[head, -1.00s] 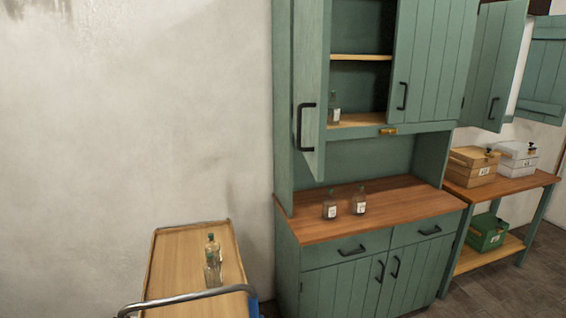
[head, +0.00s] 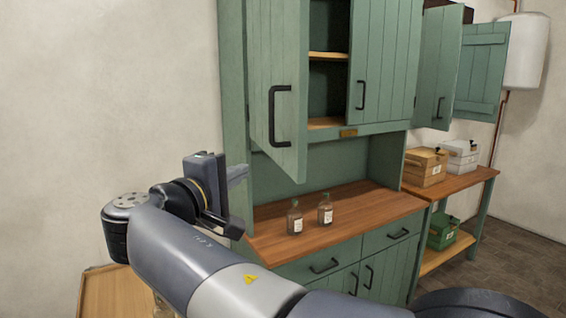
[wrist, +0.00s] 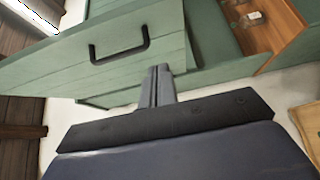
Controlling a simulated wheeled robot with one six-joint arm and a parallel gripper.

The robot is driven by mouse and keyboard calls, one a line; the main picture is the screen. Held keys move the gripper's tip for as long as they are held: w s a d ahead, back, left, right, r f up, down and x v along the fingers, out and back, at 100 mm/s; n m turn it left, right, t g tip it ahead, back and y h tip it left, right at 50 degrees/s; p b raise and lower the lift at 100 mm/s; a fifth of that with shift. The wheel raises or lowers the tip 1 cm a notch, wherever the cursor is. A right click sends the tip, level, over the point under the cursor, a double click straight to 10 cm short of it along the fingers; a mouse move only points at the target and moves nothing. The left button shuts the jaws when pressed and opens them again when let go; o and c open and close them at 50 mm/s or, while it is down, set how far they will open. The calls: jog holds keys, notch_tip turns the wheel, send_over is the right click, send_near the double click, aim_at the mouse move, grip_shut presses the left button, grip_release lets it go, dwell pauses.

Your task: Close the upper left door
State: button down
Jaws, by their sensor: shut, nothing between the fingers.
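The upper left door (head: 284,60) of the green cabinet stands ajar, swung outward, with a black handle (head: 279,112) near its lower edge. The upper right door (head: 388,60) looks closed. My gripper (head: 238,174) is shut and empty, to the left of the open door and a little below its handle. In the wrist view the door (wrist: 60,70) and its handle (wrist: 120,46) lie ahead of my shut fingertips (wrist: 158,72). I cannot tell whether the fingers touch the door.
Two bottles (head: 295,217) (head: 325,209) stand on the wooden counter (head: 380,206) below the doors. A wooden-topped cart (head: 105,290) is at lower left, partly behind my arm. Another cabinet with open doors (head: 482,70) hangs at right above a bench with boxes (head: 425,167).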

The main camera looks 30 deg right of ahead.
jog(key=p, duration=0.3)
send_near(290, 155)
jog(key=w, duration=0.4)
jog(key=d, duration=0.4)
jog(key=shift+s+r, duration=0.2)
jog(key=shift+s, duration=0.15)
jog(key=shift+d+f, duration=0.1)
jog(key=shift+d, duration=0.3)
jog(key=shift+d, duration=0.15)
